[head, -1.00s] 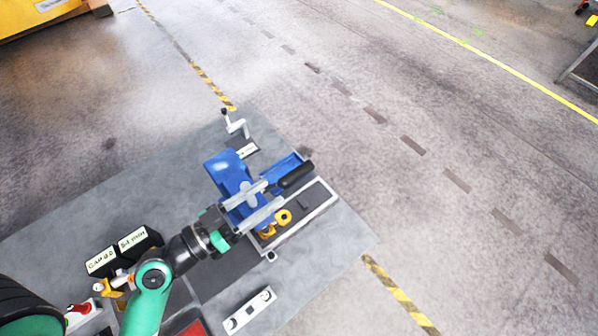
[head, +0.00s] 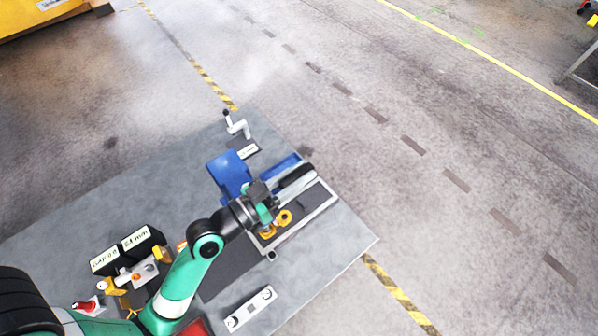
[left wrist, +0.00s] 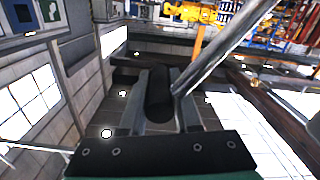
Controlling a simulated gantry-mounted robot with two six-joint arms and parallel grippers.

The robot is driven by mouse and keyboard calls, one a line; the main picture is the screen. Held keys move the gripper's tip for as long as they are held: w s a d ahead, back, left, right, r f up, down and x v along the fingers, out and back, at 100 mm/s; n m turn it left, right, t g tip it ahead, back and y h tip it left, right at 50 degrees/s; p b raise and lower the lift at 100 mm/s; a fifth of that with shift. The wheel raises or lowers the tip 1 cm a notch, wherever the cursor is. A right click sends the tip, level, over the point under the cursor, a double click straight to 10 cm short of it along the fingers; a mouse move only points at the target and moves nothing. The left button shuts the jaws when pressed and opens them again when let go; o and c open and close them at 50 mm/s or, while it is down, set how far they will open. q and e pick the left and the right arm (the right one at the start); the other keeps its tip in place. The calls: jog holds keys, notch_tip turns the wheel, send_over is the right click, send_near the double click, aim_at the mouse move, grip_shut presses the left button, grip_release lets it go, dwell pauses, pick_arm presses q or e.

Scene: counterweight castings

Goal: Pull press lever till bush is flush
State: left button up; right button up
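The blue press (head: 229,174) stands on the grey bench at centre in the head view. My left gripper (head: 297,178) reaches over it from the lower left, at the press lever's handle. In the left wrist view, the lever's black handle (left wrist: 158,95) lies between the two fingers (left wrist: 160,104), which appear closed on its sides. A pale metal rod (left wrist: 225,48) runs off to the upper right there. Yellow round parts (head: 284,217) sit at the press base, partly behind my arm. The bush and its seating cannot be made out. My right gripper is not in view.
Two labelled black bins (head: 138,243) stand left of my arm. A grey plate with holes (head: 250,308) lies at the bench front. A white crank-shaped part (head: 238,127) stands behind the press. The bench's right edge is close to the press.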

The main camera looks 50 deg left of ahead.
pick_arm(q)
grip_shut()
jog(key=shift+f, duration=0.15)
dwell(0.9)
